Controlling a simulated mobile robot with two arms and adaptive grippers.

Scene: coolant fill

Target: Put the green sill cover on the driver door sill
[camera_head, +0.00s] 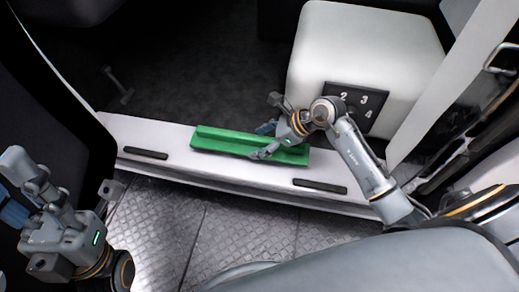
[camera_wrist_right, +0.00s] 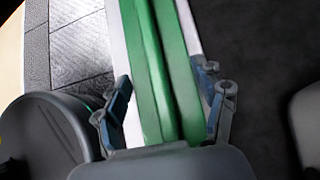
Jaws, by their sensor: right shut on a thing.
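The green sill cover (camera_head: 225,141) is a long channel-shaped strip. It lies along the white driver door sill (camera_head: 172,160), between two black slots, and appears to rest on it; any small gap below cannot be seen. My right gripper (camera_head: 267,140) is shut on the cover right of its middle. In the right wrist view, the fingers of the right gripper (camera_wrist_right: 168,108) stand on both sides of the green cover (camera_wrist_right: 152,60), with the white sill showing beside it. My left gripper (camera_head: 68,182) is at the lower left, away from the sill, fingers spread and empty.
Black slots (camera_head: 146,153) (camera_head: 320,186) mark the sill on both sides of the cover. A white seat (camera_head: 365,50) with a black numbered plate (camera_head: 357,106) stands behind it. A pedal (camera_head: 118,85) is in the dark footwell. Grey tiled floor (camera_head: 235,225) lies in front.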

